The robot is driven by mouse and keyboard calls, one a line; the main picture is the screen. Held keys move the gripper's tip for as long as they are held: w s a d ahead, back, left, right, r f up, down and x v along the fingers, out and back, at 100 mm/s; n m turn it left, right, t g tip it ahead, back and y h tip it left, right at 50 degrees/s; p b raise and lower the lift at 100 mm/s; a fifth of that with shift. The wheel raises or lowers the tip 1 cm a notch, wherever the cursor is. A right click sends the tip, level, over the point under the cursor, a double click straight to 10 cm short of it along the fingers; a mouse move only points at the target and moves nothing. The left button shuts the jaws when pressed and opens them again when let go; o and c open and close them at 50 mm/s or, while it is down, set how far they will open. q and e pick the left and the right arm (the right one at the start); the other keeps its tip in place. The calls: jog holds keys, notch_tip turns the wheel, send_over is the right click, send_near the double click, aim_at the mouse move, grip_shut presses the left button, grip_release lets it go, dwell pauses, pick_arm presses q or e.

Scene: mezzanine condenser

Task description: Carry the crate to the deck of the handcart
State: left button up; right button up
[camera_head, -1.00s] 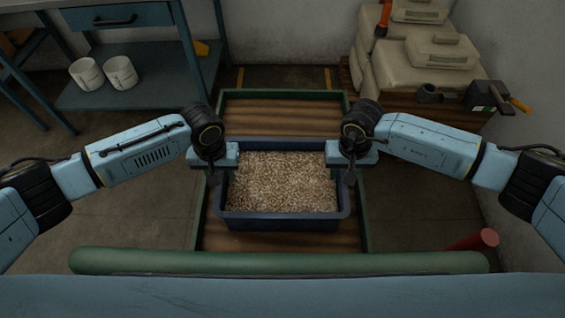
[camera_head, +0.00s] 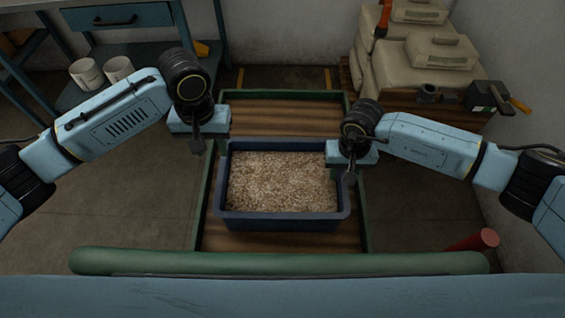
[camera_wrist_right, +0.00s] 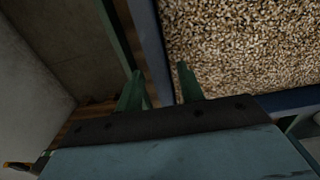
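The blue crate (camera_head: 283,223), filled with pale brown granules, sits level on the wooden deck (camera_head: 280,118) of the green-framed handcart. My left gripper (camera_head: 197,147) is above and left of the crate's far left corner, clear of it and empty; its finger opening cannot be made out. My right gripper (camera_head: 349,178) is at the crate's right wall. In the right wrist view, its two green fingers (camera_wrist_right: 160,88) are spread apart, with the crate's wall (camera_wrist_right: 150,40) running between them and a gap showing beside it.
The handcart's green handle bar (camera_head: 280,262) crosses the near side. A blue bench with two white pots (camera_head: 86,74) stands back left. A red cylinder (camera_head: 473,241) is at the right.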

notch_tip(320, 180, up, 12)
dwell(0.4)
dwell(0.4)
